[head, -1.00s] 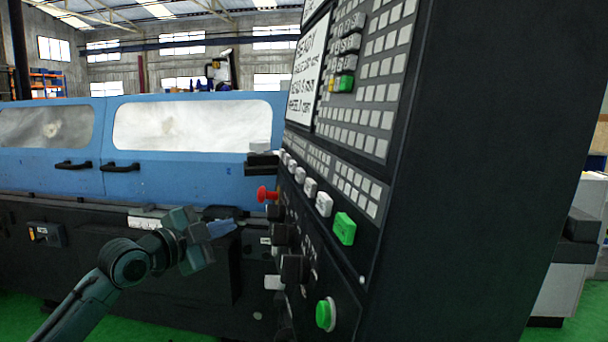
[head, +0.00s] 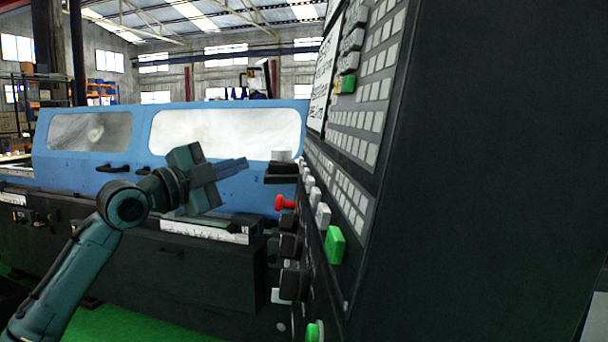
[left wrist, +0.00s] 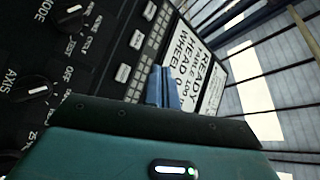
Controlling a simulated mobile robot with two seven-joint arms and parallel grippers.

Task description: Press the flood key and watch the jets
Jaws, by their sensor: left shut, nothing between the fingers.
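The control panel (head: 345,150) stands at the right in the head view, seen at a steep angle. A row of white keys (head: 322,215) with a green key (head: 335,245) at its near end runs along its lower part. I cannot read which one is the flood key. My left gripper (head: 243,164) is shut and empty, its fingers pointing right toward the panel, apart from the keys. In the left wrist view its blue fingers (left wrist: 163,88) overlap the panel near white keys (left wrist: 123,72) and the screen (left wrist: 205,85). My right gripper is not in view.
A red mushroom button (head: 284,203), dark knobs (head: 290,246) and a round green button (head: 315,331) sit on the panel. The blue machine guard (head: 135,157) with cloudy windows stands behind; no jets can be made out through them. Green floor (head: 140,320) shows below.

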